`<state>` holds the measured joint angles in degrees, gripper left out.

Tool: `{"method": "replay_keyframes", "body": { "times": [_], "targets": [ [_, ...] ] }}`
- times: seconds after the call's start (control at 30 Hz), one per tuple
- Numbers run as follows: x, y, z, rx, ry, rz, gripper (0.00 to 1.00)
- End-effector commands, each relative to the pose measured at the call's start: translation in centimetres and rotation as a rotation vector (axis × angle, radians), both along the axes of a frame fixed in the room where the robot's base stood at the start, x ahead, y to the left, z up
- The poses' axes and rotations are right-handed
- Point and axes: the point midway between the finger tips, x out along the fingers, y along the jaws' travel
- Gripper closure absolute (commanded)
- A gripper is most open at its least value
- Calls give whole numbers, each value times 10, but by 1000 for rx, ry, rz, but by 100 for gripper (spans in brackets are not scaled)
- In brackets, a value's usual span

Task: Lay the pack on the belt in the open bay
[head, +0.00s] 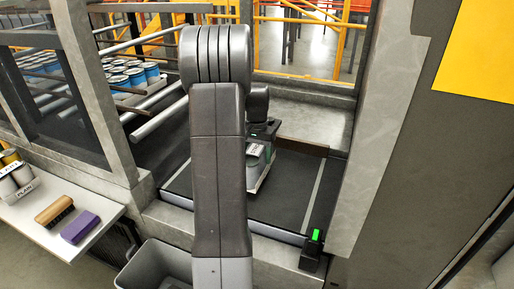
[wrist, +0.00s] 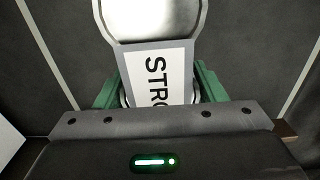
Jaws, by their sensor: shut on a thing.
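The pack (head: 257,168) shows partly in the head view, with pale can sides and a light lower edge. In the wrist view the pack (wrist: 153,73) has a white label reading "STRO", the rest cut off by my gripper body. My gripper (head: 262,137) is shut on it, with green fingers on both sides in the wrist view. The dark belt (head: 288,197) in the bay lies beneath the pack, with a pale line on each side. I cannot tell whether the pack touches the belt. My arm hides part of the bay.
A post with a green light (head: 316,236) stands at the bay's front right. A brown bar (head: 302,145) crosses behind the pack. Blue cans (head: 128,78) stand beyond the left frame. A side table (head: 96,231) holds a brush, a purple block and cans. A grey bin (head: 150,268) stands in front.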

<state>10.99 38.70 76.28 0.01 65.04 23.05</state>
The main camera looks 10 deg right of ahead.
Motion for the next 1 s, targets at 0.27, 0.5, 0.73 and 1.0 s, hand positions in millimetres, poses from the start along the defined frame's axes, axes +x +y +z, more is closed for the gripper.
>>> {"method": "replay_keyframes", "body": {
  "times": [0.27, 0.5, 0.73, 1.0],
  "targets": [
    [0, 0, -28, -1, -1, 0, 95],
    [1, 0, -38, -1, -4, 0, 95],
    [0, 0, -40, -1, -4, 0, 95],
    [0, 0, -42, 0, 0, 0, 15]
  ]
}}
